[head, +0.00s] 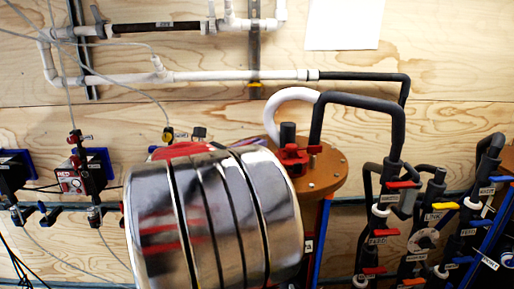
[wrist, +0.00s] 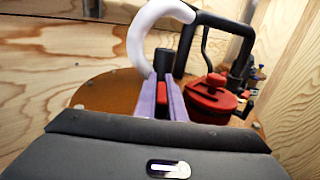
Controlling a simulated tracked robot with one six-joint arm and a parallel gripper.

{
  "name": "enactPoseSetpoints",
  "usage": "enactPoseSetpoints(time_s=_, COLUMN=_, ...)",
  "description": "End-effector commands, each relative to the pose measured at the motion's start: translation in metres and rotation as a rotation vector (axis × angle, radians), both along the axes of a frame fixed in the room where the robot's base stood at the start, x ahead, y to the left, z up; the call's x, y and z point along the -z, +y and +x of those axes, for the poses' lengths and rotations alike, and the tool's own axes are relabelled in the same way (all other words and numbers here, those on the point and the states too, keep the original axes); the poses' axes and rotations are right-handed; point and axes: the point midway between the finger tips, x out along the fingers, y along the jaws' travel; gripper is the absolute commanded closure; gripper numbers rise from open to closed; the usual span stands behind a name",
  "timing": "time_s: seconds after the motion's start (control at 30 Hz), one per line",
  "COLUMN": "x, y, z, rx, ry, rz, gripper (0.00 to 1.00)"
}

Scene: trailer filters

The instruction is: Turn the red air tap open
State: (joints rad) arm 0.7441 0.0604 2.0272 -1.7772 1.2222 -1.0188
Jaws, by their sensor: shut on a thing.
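In the wrist view, my gripper (wrist: 163,100) has two pale purple fingers on either side of a narrow red piece, the red tap handle (wrist: 162,106). The gripper is shut on it. The handle stands in front of a short dark post, above a round orange-brown top. Just to its right is a larger round red fitting (wrist: 212,98), apart from the fingers. In the head view my fingers are hidden behind the big shiny arm part, and the held handle cannot be made out. Red fittings (head: 292,156) show on the brown top (head: 325,172) there.
A white curved hose (head: 290,100) and a black pipe (head: 358,100) arch over the brown top. Several labelled valves with red, yellow and blue levers (head: 400,184) stand at the right. Blue-backed units (head: 85,170) with thin tubes are at the left. Plywood walls stand behind.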

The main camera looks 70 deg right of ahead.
Motion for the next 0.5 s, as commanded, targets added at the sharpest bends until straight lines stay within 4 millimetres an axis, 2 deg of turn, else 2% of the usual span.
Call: enactPoseSetpoints(time_s=0.5, x=-0.002, y=-0.003, z=0.009, rx=-0.342, ry=-0.001, rz=-0.004, gripper=1.0)
